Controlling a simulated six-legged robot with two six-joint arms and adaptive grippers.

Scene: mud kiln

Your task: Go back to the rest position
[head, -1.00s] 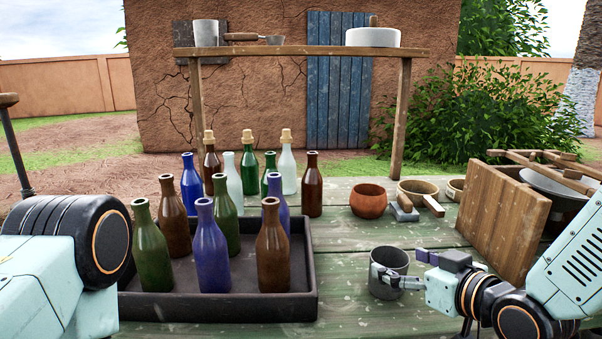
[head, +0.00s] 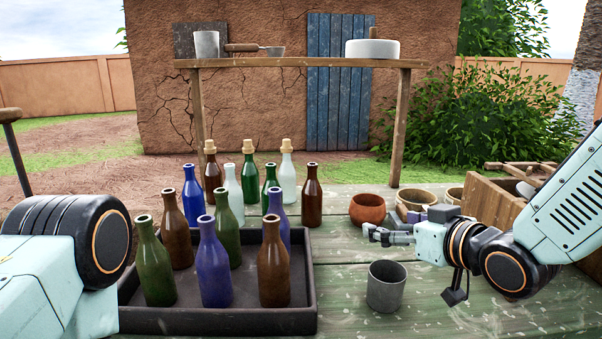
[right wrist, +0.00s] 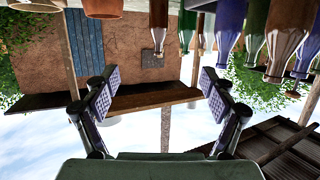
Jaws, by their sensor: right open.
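My right gripper (head: 375,236) is raised above the table, behind and above a grey metal cup (head: 386,287). In the right wrist view its two fingers (right wrist: 160,105) stand wide apart with nothing between them. The cup stands upright on the green table, apart from the gripper. My left arm shows at the left edge of the head view, but its gripper is out of the picture.
A dark tray (head: 220,322) holds several bottles, and more bottles stand behind it. A clay pot (head: 367,209) and a wooden crate (head: 490,203) are near my right arm. A wooden shelf (head: 300,62) stands at the back. The table's front right is clear.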

